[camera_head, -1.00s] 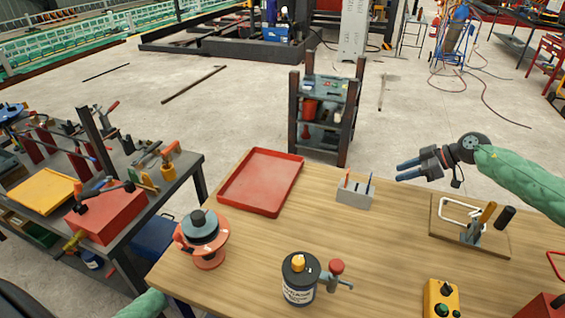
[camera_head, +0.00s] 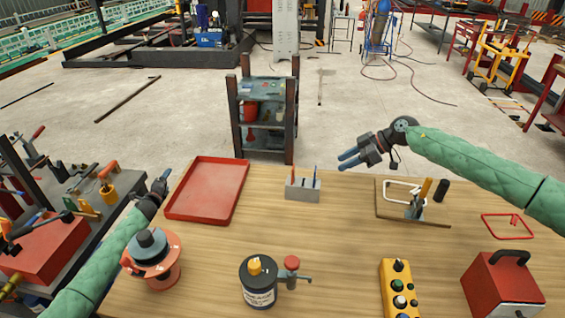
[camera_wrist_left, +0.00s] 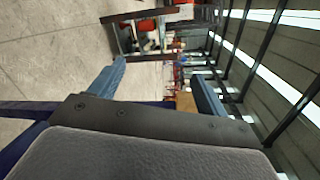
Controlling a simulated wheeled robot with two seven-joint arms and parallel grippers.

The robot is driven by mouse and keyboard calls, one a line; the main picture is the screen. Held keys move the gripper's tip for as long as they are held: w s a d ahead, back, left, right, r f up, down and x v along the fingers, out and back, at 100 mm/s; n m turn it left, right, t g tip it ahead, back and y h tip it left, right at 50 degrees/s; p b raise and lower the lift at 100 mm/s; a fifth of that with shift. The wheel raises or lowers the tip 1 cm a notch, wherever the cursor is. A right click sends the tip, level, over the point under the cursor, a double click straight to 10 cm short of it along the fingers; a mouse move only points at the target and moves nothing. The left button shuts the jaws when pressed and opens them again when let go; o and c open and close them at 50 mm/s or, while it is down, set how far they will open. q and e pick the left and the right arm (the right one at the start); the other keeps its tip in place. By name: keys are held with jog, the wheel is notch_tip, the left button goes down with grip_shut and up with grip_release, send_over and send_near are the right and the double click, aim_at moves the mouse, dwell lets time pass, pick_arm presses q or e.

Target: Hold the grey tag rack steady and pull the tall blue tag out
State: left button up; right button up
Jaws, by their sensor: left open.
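The grey tag rack (camera_head: 303,189) stands on the wooden table near its far edge. An orange tag (camera_head: 292,173) sticks up at its left and a tall blue tag (camera_head: 314,174) stands upright at its right. My left gripper (camera_head: 163,180) is left of the red tray, well away from the rack. In the left wrist view its two blue fingers (camera_wrist_left: 158,85) are spread with nothing between them. My right gripper (camera_head: 345,160) is right of the rack and apart from it, pointing left, its blue fingers parted and empty.
The red tray (camera_head: 229,216) lies between my left gripper and the rack. An orange-and-grey spool (camera_head: 152,262), a black can (camera_head: 258,292) and a yellow control box (camera_head: 397,292) stand nearer. A board with a clamp (camera_head: 420,217) lies right. The wood before the rack is clear.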

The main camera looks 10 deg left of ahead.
pick_arm(q)
jog(key=w+d+r+m+t+h, duration=0.2)
jog(key=w+d+r, duration=0.15)
jog(key=r, duration=0.55)
jog(key=w+d+r+m+t+h, duration=0.1)
jog(key=w+d+r+m+h, duration=0.2)
jog(key=r, duration=0.6)
jog(key=w+d+r+m+h, duration=0.3)
jog(key=d+r+m+h, duration=0.35)
jog(key=d+r, duration=0.5)
jog(key=d+m+g+h, duration=0.45)
jog(key=d+m, duration=0.25)
jog(key=d, duration=0.6)
jog(key=m+g+y, duration=1)
jog(key=m+g, duration=0.5)
send_over(292, 180)
jog(key=w+a, duration=0.2)
jog(key=a, duration=0.1)
notch_tip(292, 180, down, 11)
jog(key=shift+x, duration=3.55)
jog(key=shift+d+r, duration=0.1)
jog(key=shift+d, duration=0.05)
